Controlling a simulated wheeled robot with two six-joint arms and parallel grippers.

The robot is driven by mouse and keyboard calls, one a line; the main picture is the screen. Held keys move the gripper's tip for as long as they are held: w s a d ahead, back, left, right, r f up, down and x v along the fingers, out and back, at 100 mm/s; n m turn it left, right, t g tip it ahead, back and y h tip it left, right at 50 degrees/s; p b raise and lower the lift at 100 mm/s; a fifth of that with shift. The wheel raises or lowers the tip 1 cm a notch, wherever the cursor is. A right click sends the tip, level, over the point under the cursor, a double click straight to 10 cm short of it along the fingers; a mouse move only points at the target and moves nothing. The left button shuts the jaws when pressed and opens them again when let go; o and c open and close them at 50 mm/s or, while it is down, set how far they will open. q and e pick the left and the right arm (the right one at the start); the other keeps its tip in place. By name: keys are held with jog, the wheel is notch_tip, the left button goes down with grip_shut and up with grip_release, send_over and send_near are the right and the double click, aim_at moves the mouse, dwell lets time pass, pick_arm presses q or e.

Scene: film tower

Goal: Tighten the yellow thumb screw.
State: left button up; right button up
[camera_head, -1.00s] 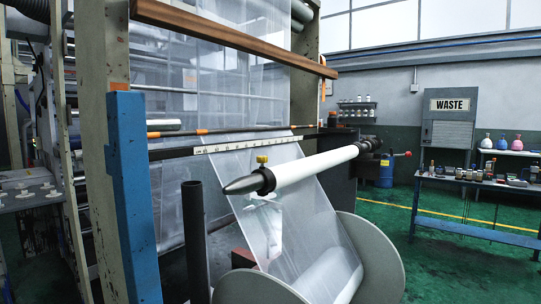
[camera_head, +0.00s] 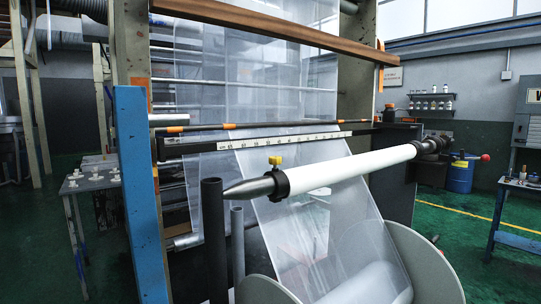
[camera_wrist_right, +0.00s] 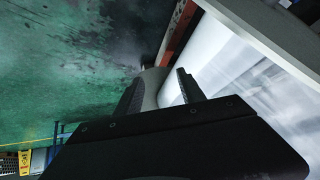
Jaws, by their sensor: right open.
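The yellow thumb screw (camera_head: 275,160) stands up from a black collar (camera_head: 281,184) at the near end of a horizontal shaft. The shaft's pointed grey tip (camera_head: 247,188) sticks out to the left of the collar. A white core (camera_head: 345,170) sits on the shaft to the right of the collar. My right gripper (camera_wrist_right: 160,88) shows only in the right wrist view. Its dark fingers are apart, with no object held between them. The thumb screw is not in that wrist view. My left gripper is in neither view.
A blue post (camera_head: 139,195) and a dark upright pipe (camera_head: 213,240) stand left of the shaft tip. A big grey roll flange (camera_head: 425,262) with film is below the shaft. A small table (camera_head: 95,184) stands at left, a blue drum (camera_head: 460,177) at right. Green floor is open at right.

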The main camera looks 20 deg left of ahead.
aim_at(279, 159)
jog(key=w+a+r+n+t+y+p, duration=0.15)
jog(key=w+a+r, duration=0.25)
jog(key=r, duration=0.4)
jog(key=w+a+r+n+t+y+p, duration=0.1)
jog(key=w+a+r+t+y+p, duration=0.2)
jog(key=r, duration=0.6)
jog(key=w+a+r+n+t+y, duration=0.1)
jog(key=w+a+r+t, duration=0.1)
jog(key=w+a+r, duration=0.45)
jog(key=s+a+r+n+y+p, duration=0.2)
jog(key=a+r+n, duration=0.1)
jog(key=r, duration=0.5)
jog(key=s+a+r+n+g+y+p, duration=0.1)
jog(key=s+a+r+n+y+p, duration=0.2)
jog(key=a+r, duration=0.3)
jog(key=s+a+r+n+g+y+p, duration=0.1)
jog(key=a+r, duration=0.4)
jog(key=r, duration=0.5)
jog(key=shift+s+a+n+g+y+p, duration=0.15)
jog(key=shift+s+n+y+p, duration=0.25)
jog(key=shift+s+n+y, duration=0.2)
jog(key=shift+s+a+n+g+y+p, duration=0.1)
jog(key=shift+s+n+y+p, duration=0.35)
jog(key=shift+s+y, duration=0.2)
jog(key=x, duration=0.8)
jog(key=shift+w+a, duration=0.25)
grip_shut()
